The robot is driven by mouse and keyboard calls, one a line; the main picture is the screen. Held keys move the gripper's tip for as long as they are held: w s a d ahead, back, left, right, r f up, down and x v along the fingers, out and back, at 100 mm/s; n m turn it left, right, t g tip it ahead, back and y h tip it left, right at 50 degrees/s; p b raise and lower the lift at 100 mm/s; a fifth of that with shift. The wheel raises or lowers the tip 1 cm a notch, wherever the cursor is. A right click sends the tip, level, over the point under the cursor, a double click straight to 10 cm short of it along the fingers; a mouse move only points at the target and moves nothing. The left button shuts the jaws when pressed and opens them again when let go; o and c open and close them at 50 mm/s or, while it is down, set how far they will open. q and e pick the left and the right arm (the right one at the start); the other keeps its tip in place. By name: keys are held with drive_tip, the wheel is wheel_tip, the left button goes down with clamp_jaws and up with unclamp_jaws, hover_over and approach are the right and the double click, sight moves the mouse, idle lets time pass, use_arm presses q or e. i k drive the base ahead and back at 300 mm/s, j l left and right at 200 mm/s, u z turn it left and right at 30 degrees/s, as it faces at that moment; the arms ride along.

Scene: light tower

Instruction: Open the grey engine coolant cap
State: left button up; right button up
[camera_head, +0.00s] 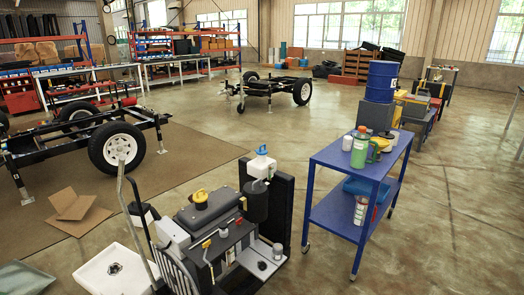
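The light tower's engine unit (222,236) stands in the lower middle of the head view. A small grey round piece (278,250) sits on its low right ledge; it may be the grey coolant cap, but I cannot tell for sure. A larger yellow cap (200,197) is on top of the engine. A white tank (262,166) with a blue cap (262,150) stands at the back of the unit. Neither of my grippers is in view.
A blue two-level cart (340,160) stands to the right, with a green jug (361,150) and other containers on it. The floor at far right is clear.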

sight(260, 152)
drive_tip(key=i+l+u, duration=0.1)
drive_tip(key=u, duration=0.25)
drive_tip(key=i+l+u, duration=0.1)
drive_tip(key=u, duration=0.3)
drive_tip(key=i+l+u, duration=0.3)
drive_tip(key=l, duration=0.25)
drive_tip(key=l+u, duration=0.15)
drive_tip(key=l, duration=0.15)
drive_tip(key=i+l, duration=0.15)
drive_tip(key=l, duration=0.3)
drive_tip(key=i+l+u, duration=0.1)
drive_tip(key=l, duration=0.3)
drive_tip(key=i+l, duration=0.1)
drive_tip(key=l, duration=0.35)
drive_tip(key=i+l+u, duration=0.15)
drive_tip(key=l, duration=0.25)
